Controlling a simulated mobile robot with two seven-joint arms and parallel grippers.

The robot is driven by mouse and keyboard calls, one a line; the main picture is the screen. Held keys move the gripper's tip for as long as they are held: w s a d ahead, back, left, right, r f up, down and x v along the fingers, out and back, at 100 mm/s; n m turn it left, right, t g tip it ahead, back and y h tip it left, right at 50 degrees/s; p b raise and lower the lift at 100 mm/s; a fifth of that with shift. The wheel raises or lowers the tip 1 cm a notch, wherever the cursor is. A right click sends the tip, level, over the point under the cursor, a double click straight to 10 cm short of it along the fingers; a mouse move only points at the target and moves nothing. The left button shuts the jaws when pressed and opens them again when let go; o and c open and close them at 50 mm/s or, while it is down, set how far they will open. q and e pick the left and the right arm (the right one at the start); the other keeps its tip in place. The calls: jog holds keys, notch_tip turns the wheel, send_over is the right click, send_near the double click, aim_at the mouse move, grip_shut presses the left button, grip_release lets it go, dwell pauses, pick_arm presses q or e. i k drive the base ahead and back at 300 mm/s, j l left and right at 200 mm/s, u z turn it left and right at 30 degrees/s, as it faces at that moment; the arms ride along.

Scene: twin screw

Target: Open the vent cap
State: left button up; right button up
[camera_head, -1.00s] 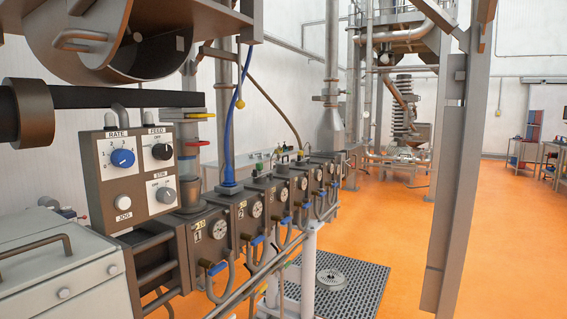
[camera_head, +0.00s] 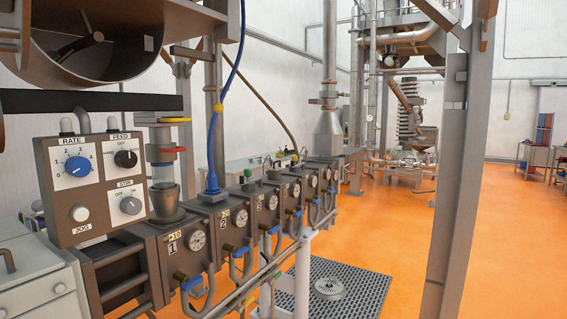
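A row of grey barrel blocks (camera_head: 198,262) with round gauges and blue-handled valves runs from the lower left toward the back centre. Small fittings stand on top of the row, among them a green-topped one (camera_head: 248,174) and a dark one (camera_head: 274,173) beside it. They are too small for me to tell which is the vent cap or whether it is open. A clear sight tube (camera_head: 160,150) with red and yellow parts stands on the first block. Neither of my grippers is in view.
A control box (camera_head: 90,185) with knobs stands at the left, below a large open metal drum (camera_head: 95,45). A blue hose (camera_head: 212,140) rises from the row. A steel post (camera_head: 452,170) stands to the right. Orange floor (camera_head: 400,235) is open beyond the dark floor grating (camera_head: 350,290).

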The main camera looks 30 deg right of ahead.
aim_at(271, 168)
jog(key=i+l, duration=0.1)
jog(key=l, duration=0.35)
jog(key=i+l, duration=0.1)
jog(key=l, duration=0.35)
jog(key=i+l, duration=0.2)
jog(key=i+l+u, duration=0.1)
jog(key=l, duration=0.35)
jog(key=i+l, duration=0.35)
jog(key=l, duration=0.3)
jog(key=i+l+u, duration=0.1)
jog(key=l, duration=0.25)
jog(key=i+j, duration=0.05)
jog(key=i, duration=0.05)
